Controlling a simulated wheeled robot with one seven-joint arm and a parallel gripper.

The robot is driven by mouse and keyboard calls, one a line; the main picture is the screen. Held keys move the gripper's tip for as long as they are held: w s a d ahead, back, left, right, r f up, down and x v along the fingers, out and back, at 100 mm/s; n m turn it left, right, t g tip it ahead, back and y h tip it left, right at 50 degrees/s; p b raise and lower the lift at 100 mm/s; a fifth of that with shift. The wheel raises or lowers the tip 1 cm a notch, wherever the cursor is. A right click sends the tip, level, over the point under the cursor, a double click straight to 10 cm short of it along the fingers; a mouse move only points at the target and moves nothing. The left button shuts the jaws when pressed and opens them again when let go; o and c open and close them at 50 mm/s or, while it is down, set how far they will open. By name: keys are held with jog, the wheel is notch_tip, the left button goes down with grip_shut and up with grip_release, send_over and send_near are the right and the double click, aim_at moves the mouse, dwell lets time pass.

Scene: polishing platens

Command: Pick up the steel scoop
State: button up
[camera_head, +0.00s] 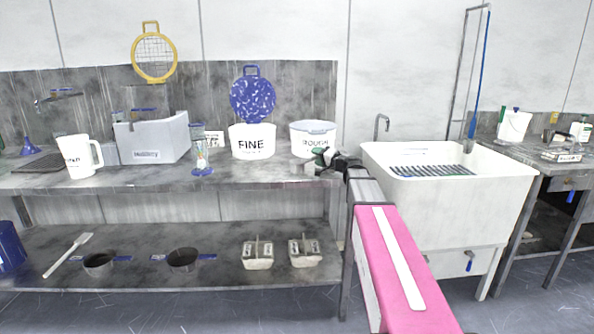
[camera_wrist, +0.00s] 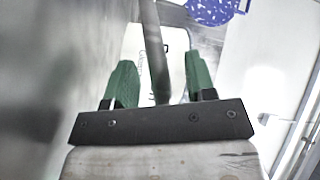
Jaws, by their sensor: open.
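A small grey block-like shape (camera_head: 302,167) shows beside my gripper at the bench edge, partly hidden. I cannot surely pick out the steel scoop.
Round dark pans (camera_head: 183,259) sit below. A white sink (camera_head: 445,215) stands right.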

grip_shut()
jog(key=shift+r, duration=0.1)
jog(key=shift+r, duration=0.5)
jog(key=r, duration=0.2)
jog(key=a+r, duration=0.1)
jog(key=shift+s+a+r, duration=0.1)
jog(key=shift+s+r, duration=0.2)
jog(key=shift+s, duration=0.05)
jog(key=s+a+r, duration=0.3)
jog(key=a+r, duration=0.3)
jog(key=a, duration=0.4)
